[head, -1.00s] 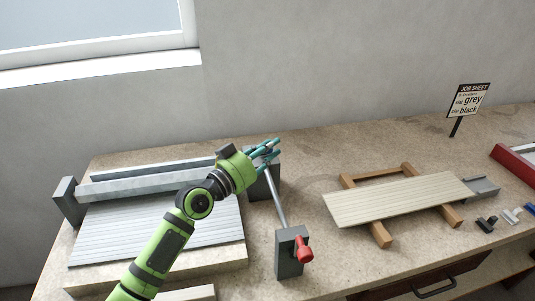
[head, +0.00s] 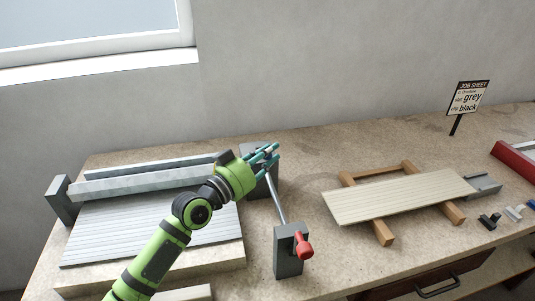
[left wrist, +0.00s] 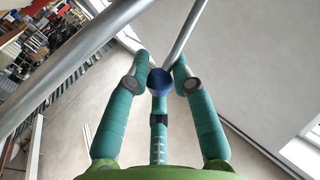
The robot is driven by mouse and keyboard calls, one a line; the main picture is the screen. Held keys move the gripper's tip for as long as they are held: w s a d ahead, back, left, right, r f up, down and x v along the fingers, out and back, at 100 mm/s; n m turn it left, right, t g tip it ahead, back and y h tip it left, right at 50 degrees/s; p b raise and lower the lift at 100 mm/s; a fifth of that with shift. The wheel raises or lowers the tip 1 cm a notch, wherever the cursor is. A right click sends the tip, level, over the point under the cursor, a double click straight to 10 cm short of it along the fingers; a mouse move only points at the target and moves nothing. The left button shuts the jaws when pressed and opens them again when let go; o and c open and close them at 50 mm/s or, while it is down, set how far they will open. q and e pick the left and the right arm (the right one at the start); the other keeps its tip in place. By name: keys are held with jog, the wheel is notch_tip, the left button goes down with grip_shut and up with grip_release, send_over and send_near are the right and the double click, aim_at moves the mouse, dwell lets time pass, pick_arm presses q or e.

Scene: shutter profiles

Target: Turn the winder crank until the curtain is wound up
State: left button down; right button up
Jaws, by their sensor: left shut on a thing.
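The curtain (head: 150,232), a grey slatted sheet, lies at the left in the head view, below a pale roller bar (head: 140,184). My left gripper (head: 268,156) is at the right end of the roller, by a dark end block (head: 262,183). Its teal fingers are shut around a blue round-ended piece (left wrist: 160,82), seen in the left wrist view, which appears to be the crank's grip. In that view a thin metal rod (left wrist: 187,32) runs up from behind it. The fingers hide most of the crank in the head view. My right gripper is not in view.
A metal rod (head: 276,203) slants to a grey block (head: 288,258) with a red knob (head: 304,246). To the right, a cream slatted panel (head: 400,197) lies on a wooden frame (head: 382,234). A job sheet sign (head: 467,98) stands behind. The worktop between is clear.

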pick_arm(q)
jog(key=shift+s+d+f+g, duration=0.1)
jog(key=shift+f+g, duration=0.05)
jog(key=shift+f, duration=0.3)
jog(key=shift+s+d+f+g, duration=0.1)
jog(key=shift+f+g, duration=0.05)
jog(key=shift+f, duration=0.3)
jog(key=shift+a+f, duration=0.1)
jog(key=shift+a, duration=0.05)
dwell(0.5)
jog(key=c, duration=1.1)
grip_release()
jog(key=shift+s+a, duration=0.1)
jog(key=shift+o, duration=0.2)
jog(key=shift+a+r, duration=0.1)
jog(key=shift+r, duration=0.35)
jog(key=v, duration=1.2)
